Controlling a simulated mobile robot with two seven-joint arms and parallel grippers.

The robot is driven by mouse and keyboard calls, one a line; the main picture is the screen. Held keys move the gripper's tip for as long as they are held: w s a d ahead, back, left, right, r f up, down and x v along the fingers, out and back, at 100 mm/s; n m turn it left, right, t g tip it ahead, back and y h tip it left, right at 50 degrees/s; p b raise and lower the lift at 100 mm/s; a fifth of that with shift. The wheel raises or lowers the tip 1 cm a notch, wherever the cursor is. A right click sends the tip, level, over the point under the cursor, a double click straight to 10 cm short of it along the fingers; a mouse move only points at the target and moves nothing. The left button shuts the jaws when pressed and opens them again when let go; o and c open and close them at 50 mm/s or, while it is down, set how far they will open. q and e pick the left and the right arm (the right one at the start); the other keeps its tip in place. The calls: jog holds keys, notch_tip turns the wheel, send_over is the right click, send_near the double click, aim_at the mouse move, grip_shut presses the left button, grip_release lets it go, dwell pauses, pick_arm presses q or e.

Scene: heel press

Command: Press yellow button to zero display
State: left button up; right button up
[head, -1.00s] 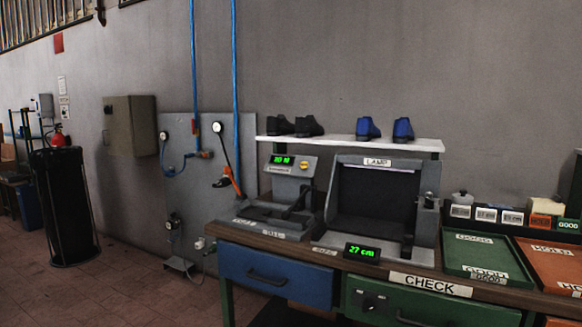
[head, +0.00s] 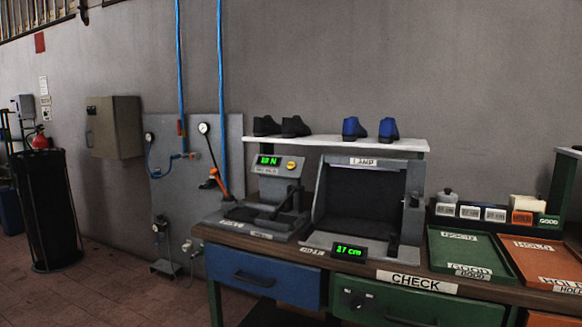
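The yellow button (head: 292,166) is a small round spot on the right of the grey press head, beside a green-lit display (head: 268,160). The display shows a number followed by N; its digits are too blurred to read surely. The grey heel press (head: 268,205) stands at the left end of the workbench, with a dark lever on it. Neither of my grippers is in the head view.
The workbench (head: 225,236) holds a lamp box (head: 367,163), a 27 cm display (head: 349,252), a green tray (head: 445,238) and an orange tray (head: 527,243). Shoes stand on a white shelf (head: 335,142) above. The floor (head: 110,290) at left front is clear.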

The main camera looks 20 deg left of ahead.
pick_arm(q)
grip_shut()
dwell(1.5)
